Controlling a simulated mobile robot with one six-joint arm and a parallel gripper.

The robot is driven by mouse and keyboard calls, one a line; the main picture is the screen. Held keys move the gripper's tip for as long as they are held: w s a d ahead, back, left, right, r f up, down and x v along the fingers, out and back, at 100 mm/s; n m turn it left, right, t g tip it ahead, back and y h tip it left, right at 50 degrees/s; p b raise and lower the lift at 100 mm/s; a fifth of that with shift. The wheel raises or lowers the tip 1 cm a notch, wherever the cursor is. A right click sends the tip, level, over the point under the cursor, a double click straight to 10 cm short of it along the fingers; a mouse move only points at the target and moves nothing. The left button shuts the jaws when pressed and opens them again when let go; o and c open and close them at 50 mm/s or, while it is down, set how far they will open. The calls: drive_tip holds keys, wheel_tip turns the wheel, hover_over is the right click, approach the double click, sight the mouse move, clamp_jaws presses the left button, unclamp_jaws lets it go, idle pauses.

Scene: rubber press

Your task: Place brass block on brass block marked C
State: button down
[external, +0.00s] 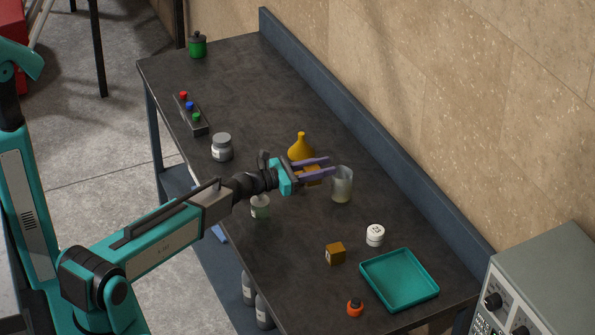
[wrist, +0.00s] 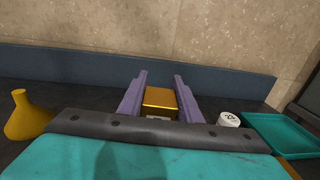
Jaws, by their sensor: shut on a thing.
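My gripper (external: 313,170) is shut on a brass block (external: 314,176) above the middle of the bench. The held block (wrist: 160,101) also shows between the purple fingers in the wrist view, with its lower part hidden by my gripper's body. A second brass block (external: 335,253) rests on the bench in the external view, to the lower right of my gripper and apart from it. A small mark shows on its side, but I cannot read it.
The teal tray (external: 399,281), a white lidded jar (external: 375,235) and an orange-topped item (external: 355,307) stand near the second block. A clear beaker (external: 342,184) and a yellow funnel (external: 300,147) stand close to my gripper. A raised edge (external: 375,143) runs along the wall.

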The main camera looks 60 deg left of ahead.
drive_tip(key=a+r+n+y+b, duration=0.1)
drive_tip(key=a+r+b, duration=0.4)
drive_tip(key=a, duration=0.8)
drive_tip(key=shift+w+a+y, duration=0.15)
drive_tip(key=shift+w+y, duration=0.05)
drive_tip(key=shift+y, duration=0.1)
wheel_tip(320, 180, down, 6)
drive_tip(key=p, duration=0.1)
drive_tip(key=shift+f, duration=0.1)
drive_tip(key=shift+f+p, duration=0.75)
drive_tip(key=shift+f, duration=1.1)
drive_tip(key=shift+f, duration=0.15)
drive_tip(key=c, duration=1.3)
unclamp_jaws()
